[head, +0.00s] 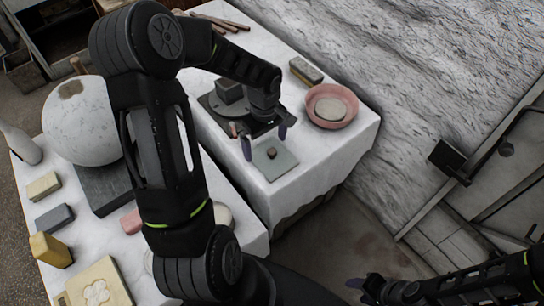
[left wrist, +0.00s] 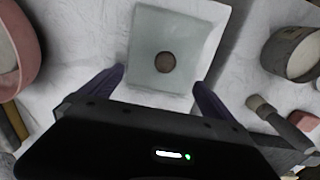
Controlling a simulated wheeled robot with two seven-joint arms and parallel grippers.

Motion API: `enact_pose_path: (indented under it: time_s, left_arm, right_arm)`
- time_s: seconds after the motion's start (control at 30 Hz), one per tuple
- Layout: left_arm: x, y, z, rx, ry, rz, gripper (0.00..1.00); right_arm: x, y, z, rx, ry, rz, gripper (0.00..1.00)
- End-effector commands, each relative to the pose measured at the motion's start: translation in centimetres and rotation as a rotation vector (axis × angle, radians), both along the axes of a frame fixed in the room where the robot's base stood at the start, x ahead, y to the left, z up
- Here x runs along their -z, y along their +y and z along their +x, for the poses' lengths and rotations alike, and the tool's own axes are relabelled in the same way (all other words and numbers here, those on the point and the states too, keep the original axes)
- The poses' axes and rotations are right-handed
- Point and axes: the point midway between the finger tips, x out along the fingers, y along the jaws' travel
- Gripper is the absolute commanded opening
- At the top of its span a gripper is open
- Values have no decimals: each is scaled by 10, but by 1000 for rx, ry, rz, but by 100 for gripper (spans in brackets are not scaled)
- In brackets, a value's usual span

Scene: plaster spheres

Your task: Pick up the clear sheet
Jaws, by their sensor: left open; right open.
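The clear sheet (head: 283,161) is a small, pale greenish square lying on the white-covered table near its front edge. A small round brown knob or disc (head: 272,153) sits at its middle. The sheet also shows in the left wrist view (left wrist: 150,80), with the brown round piece (left wrist: 165,62) on it. My left gripper (head: 264,146) is open and empty over the sheet's left side in the head view. In the left wrist view its fingers (left wrist: 158,85) stand apart at either side of the sheet's near end. My right gripper (head: 364,283) is low at the right, away from the tables; its fingers are small there.
A pink bowl (head: 311,112) with pale contents stands behind the sheet, beside a brush-like block (head: 306,71). A large plaster sphere (head: 85,130) stands on the nearer table.

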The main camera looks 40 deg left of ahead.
Motion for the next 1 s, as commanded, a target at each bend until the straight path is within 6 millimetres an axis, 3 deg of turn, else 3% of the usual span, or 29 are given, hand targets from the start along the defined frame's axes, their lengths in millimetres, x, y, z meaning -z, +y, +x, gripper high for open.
enact_pose_path:
  time_s: [0.13,0.73,1.0]
  left_arm:
    - [14,0,0,1,-1,-1,100]
    - [14,0,0,1,-1,0,100]
    - [14,0,0,0,-1,0,78]
  right_arm:
    - [2,0,0,0,0,0,47]
    - [1,0,0,0,0,0,47]
    - [1,0,0,0,0,0,47]
